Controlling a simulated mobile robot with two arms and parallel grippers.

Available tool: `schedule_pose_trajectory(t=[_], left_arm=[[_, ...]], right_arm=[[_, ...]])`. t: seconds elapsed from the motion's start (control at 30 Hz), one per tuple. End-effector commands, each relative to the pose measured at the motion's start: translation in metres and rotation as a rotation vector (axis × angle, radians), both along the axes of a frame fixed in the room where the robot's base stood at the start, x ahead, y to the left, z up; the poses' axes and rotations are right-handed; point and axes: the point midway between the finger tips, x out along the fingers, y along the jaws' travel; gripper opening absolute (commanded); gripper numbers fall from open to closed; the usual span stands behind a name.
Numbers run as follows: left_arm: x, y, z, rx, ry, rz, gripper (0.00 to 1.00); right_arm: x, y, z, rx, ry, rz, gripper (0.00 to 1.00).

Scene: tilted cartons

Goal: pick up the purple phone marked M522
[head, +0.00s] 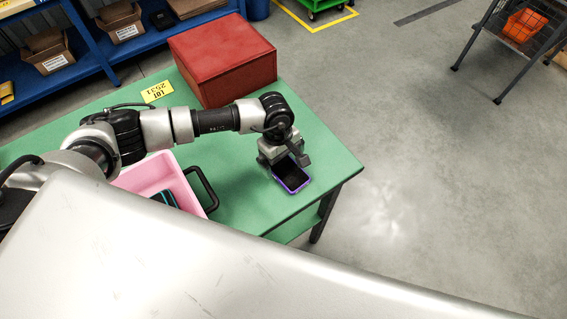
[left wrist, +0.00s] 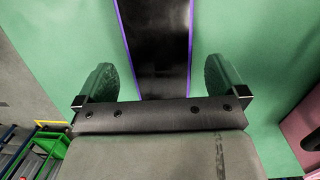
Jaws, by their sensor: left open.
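A phone with a purple edge and a black face (head: 291,175) lies flat on the green table (head: 335,160), near its right end. No M522 marking is readable on it. My left gripper (head: 284,158) is right over the phone and hides its far part. In the left wrist view the phone (left wrist: 159,40) runs lengthwise between the two fingers of my left gripper (left wrist: 160,78). The fingers are open, one on each side, with green table showing between each finger and the phone. My right gripper is not in view.
A red box (head: 220,62) stands at the table's back. A pink bin (head: 160,178) with a dark handle and dark items inside sits left of the phone. A yellow label (head: 157,92) lies at the back left. The table around the phone is clear.

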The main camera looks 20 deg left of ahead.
Motion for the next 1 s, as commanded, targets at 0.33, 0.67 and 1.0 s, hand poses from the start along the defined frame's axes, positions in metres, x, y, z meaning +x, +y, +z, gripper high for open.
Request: schedule_pose_trajectory(t=[0.33, 0.67, 1.0], left_arm=[[-0.002, -0.003, -0.023, -0.002, -0.001, 0.000, 1.00], [-0.002, -0.003, -0.022, -0.002, -0.001, 0.000, 0.63], [-0.001, -0.003, -0.021, -0.002, -0.002, 0.000, 0.47]], right_arm=[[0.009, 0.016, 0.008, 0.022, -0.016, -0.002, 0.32], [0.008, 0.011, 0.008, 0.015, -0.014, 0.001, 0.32], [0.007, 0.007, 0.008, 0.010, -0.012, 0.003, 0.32]])
